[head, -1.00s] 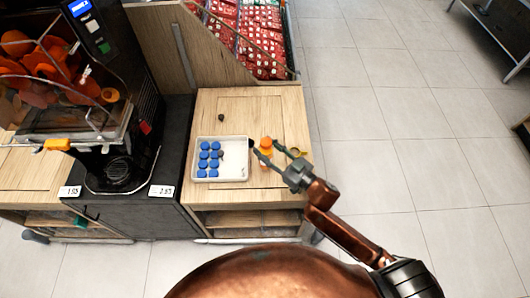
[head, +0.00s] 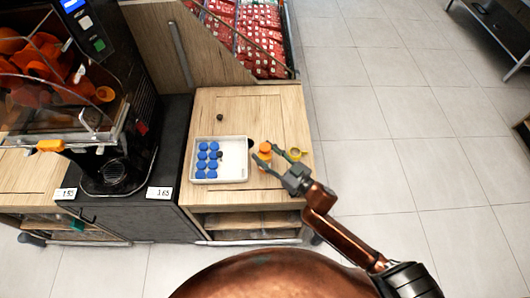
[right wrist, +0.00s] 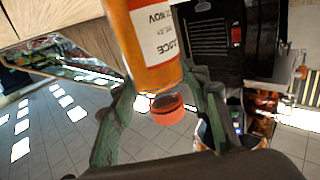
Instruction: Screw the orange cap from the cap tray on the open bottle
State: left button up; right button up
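An orange juice bottle (head: 264,148) stands on the wooden counter right of the white cap tray (head: 238,177). In the right wrist view the bottle (right wrist: 145,35) appears upside down, with an orange-red cap (right wrist: 168,108) at its neck. My right gripper (head: 267,151) is open, its two green fingers on either side of the bottle near its top. In the right wrist view the fingers (right wrist: 158,90) are spread and the cap is clear of both; whether they touch the bottle is unclear. The tray holds several blue caps (head: 202,156) and one dark cap (head: 220,154). My left gripper is not in view.
A yellow ring-shaped thing (head: 295,154) is close beside the right gripper's finger. A small dark cap (head: 220,117) lies on the counter behind the tray. The black juicer (head: 115,150) stands to the left. The counter's back right is clear.

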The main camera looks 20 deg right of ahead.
jog(key=shift+o, duration=1.4)
jog(key=shift+s+r, duration=0.1)
jog(key=shift+r, duration=0.1)
jog(key=p+v, duration=0.1)
jog(key=v, duration=1.1)
jog(key=shift+p, duration=0.4)
